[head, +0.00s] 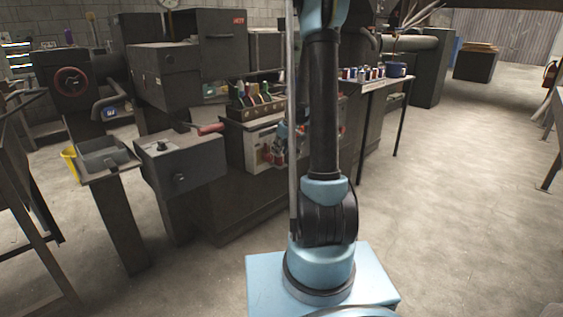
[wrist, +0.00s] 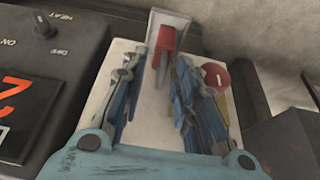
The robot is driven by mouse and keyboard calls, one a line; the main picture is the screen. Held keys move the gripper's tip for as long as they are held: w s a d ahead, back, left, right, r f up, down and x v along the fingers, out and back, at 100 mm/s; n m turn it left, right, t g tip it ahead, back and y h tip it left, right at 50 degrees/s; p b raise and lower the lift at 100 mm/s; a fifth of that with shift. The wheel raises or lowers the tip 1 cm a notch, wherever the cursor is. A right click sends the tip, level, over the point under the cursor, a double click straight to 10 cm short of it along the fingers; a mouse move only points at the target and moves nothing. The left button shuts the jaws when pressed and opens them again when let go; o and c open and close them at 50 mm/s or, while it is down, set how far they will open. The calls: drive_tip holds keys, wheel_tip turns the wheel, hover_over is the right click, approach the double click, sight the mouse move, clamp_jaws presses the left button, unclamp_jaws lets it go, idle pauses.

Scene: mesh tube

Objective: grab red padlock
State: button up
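In the wrist view, a red block-shaped thing (wrist: 166,39), which looks like the red padlock, shows near the top, with a grey part around and below it. It sits at a white panel (wrist: 98,95). My gripper (wrist: 160,62) is open, its two blue-and-grey fingers apart on either side of the space below the red thing. I cannot tell whether either finger touches it. A second red, rounded thing (wrist: 215,74) with a pale mark is partly hidden behind the right finger. In the head view, my arm mostly hides the gripper.
In the head view, the white panel (head: 255,141) with small red items is on the front of a dark workbench. A grey machine box (head: 181,165) with a red-handled lever stands to its left. A side table (head: 371,85) holds small items. Floor at right is clear.

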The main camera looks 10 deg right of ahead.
drive_tip(key=shift+x, duration=1.5)
drive_tip(key=shift+r, duration=0.1)
clamp_jaws()
